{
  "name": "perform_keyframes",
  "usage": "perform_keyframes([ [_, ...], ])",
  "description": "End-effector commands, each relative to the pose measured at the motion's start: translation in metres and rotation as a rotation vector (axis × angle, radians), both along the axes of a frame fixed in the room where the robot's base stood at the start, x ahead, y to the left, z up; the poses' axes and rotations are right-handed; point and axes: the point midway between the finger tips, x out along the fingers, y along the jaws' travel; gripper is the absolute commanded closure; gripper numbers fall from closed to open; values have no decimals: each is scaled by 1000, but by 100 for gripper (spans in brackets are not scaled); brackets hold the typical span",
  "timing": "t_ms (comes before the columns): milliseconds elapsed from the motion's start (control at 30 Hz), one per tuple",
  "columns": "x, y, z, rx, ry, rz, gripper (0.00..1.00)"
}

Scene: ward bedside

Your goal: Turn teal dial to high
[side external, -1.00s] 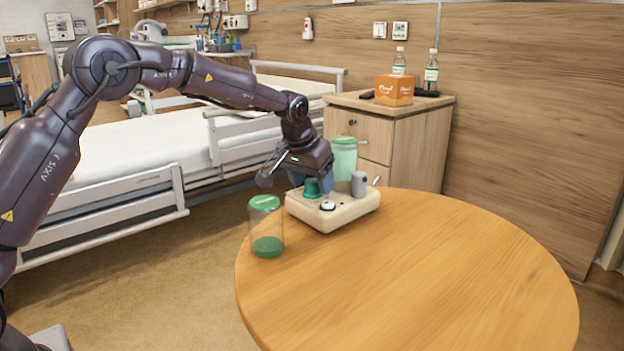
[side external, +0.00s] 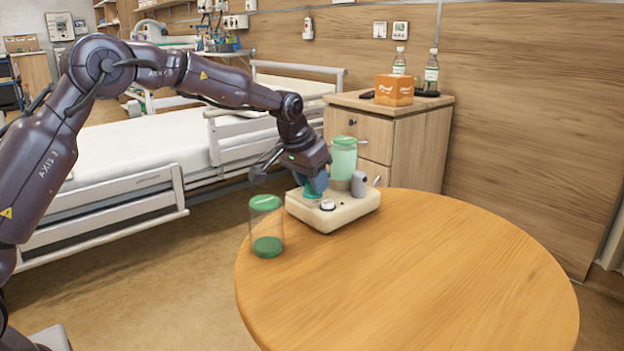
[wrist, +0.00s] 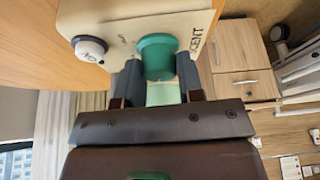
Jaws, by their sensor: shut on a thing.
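The teal dial (wrist: 157,56) sits on a cream control box (wrist: 112,8) and shows between the two fingers of my gripper (wrist: 158,74) in the wrist view. My gripper is shut on the dial, a finger on each side. In the side view the gripper (side external: 315,184) comes down over the box (side external: 335,216), and its fingers hide most of the dial (side external: 311,194). Lettering ending in "CENT" runs along the box edge in the wrist view. The dial's pointer and setting marks cannot be read.
A white round knob (side external: 327,204) and a grey knob (side external: 359,184) are on the same box. A green-lidded jar (side external: 266,228) stands left of it, and a pale green container (side external: 343,160) rises at its back. The round table (side external: 420,270) is clear at front and right.

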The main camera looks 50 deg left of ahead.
Motion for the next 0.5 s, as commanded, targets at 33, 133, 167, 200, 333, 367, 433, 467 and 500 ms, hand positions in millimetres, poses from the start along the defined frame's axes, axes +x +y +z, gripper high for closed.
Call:
perform_keyframes([
  [33,0,0,0,-3,0,-37,89],
  [133,0,1,1,-4,0,-127,89],
  [167,0,1,1,-3,0,-154,89],
  [200,0,1,1,-3,0,-193,89],
  [333,0,2,0,-4,0,-316,89],
  [367,0,2,0,-4,0,-345,89],
  [433,0,2,1,-3,-1,-412,89],
  [467,0,2,1,-4,-1,-440,89],
  [500,0,2,0,-4,0,-478,89],
])
